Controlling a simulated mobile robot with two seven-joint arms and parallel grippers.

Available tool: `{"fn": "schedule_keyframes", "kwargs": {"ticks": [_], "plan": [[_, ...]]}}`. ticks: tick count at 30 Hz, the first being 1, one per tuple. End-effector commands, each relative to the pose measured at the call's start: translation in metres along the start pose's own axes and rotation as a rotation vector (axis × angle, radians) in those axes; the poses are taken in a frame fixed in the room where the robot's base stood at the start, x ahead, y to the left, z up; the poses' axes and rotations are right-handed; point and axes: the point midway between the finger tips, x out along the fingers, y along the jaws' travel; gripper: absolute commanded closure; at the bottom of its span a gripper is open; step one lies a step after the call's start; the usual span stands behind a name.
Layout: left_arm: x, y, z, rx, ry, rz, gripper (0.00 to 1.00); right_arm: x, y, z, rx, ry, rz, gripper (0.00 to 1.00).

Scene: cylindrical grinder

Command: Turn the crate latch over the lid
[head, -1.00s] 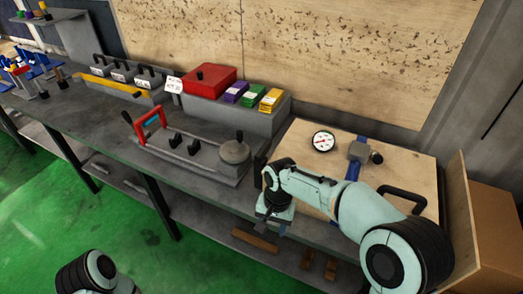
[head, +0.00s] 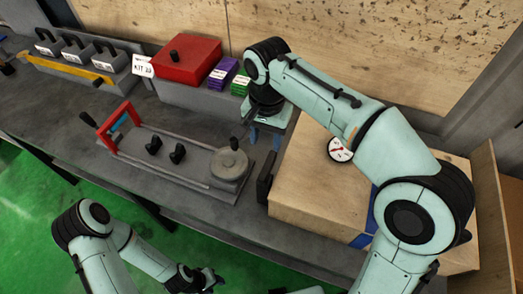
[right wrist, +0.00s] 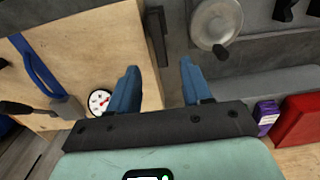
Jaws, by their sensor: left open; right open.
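The wooden crate (head: 300,200) stands on the right of the bench, its pale lid on top. A dark upright piece, which looks like the latch (head: 264,178), is at the crate's left side, not lying over the lid. It also shows in the right wrist view (right wrist: 156,35). My right gripper (head: 265,138) is open and empty, with blue fingers pointing down, behind the latch near the crate's back left corner. Its fingers also show in the right wrist view (right wrist: 160,88), apart from the latch. My left gripper (head: 210,279) is open, low in front of the bench.
A round gauge (head: 340,149) and a blue strap (right wrist: 38,70) are on the lid. Left of the crate is a grey fixture (head: 190,165) with a red handle and round knob. A red box (head: 187,68) and small coloured boxes stand behind.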

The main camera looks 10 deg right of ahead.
Motion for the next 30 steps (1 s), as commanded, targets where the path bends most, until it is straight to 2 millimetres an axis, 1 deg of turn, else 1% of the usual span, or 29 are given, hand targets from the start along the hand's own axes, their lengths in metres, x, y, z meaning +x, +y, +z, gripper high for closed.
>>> {"fn": "schedule_keyframes", "kwargs": {"ticks": [5,12,18,21,24,30], "plan": [[0.009,-0.006,0.006,-0.004,-0.009,-0.003,0.57,0.027,0.002,0.001,0.0,-0.005,0.006,0.51],[0.021,-0.012,0.013,-0.007,-0.018,-0.007,0.57,0.079,0.002,0.001,0.0,-0.005,0.006,0.51],[0.027,-0.015,0.016,-0.008,-0.022,-0.008,0.57,0.113,0.001,0.001,0.0,-0.003,0.005,0.51],[0.029,-0.016,0.017,-0.009,-0.023,-0.008,0.57,0.124,0.001,0.001,0.001,-0.003,0.004,0.51],[0.029,-0.017,0.017,-0.009,-0.023,-0.008,0.57,0.13,0.001,0.0,0.001,-0.001,0.002,0.51],[0.029,-0.016,0.017,-0.009,-0.023,-0.008,0.57,0.132,0.001,0.0,0.001,-0.001,0.001,0.51]]}}
